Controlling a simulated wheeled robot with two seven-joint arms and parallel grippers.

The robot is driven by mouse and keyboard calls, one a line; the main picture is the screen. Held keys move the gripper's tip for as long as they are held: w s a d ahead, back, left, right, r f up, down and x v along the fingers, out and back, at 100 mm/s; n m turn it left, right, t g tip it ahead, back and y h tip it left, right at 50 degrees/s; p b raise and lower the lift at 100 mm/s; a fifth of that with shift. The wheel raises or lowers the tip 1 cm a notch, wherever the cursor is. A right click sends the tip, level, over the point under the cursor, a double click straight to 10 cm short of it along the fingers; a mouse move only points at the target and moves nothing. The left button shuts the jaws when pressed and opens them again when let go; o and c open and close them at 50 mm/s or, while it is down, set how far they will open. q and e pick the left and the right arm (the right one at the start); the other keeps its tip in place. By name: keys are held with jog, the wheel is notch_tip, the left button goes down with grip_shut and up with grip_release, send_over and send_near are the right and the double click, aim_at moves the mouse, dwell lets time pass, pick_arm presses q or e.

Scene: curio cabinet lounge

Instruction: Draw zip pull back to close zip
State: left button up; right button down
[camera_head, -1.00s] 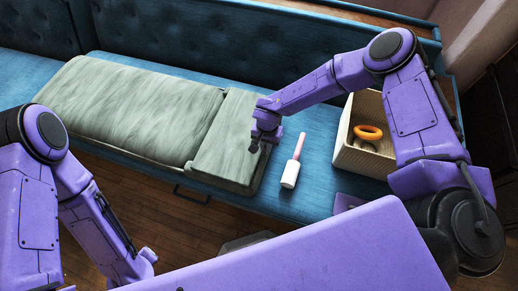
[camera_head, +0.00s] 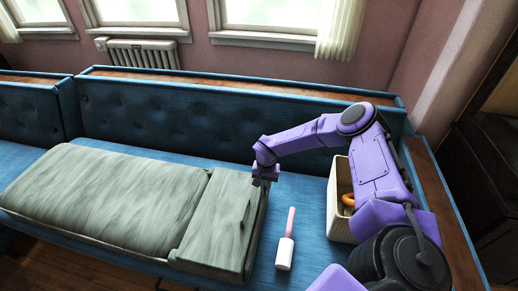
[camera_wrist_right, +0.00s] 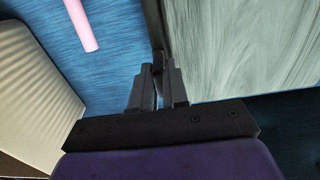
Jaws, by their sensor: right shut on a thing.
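The grey-green padded bag (camera_head: 110,195) lies flat on the blue bench, with a narrower section (camera_head: 215,225) at its right end. In the right wrist view its pale streaked top (camera_wrist_right: 250,45) fills the upper right, with a dark strip (camera_wrist_right: 153,22) along its edge. My right gripper (camera_head: 264,183) is at the right edge of the bag, near its back corner. In the right wrist view its fingers are shut on the small dark zip pull (camera_wrist_right: 158,62) beside that strip. The zip's teeth cannot be made out. My left gripper is out of view.
A white-and-pink roller (camera_head: 285,252) lies on the bench right of the bag. The tufted backrest (camera_head: 200,120) rises behind.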

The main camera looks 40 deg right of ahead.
jog(key=c, duration=1.2)
grip_release()
jog(key=shift+s, duration=0.1)
jog(key=shift+r, duration=0.15)
notch_tip(320, 180, up, 10)
jog(key=shift+r+p, duration=0.2)
jog(key=shift+p, duration=0.25)
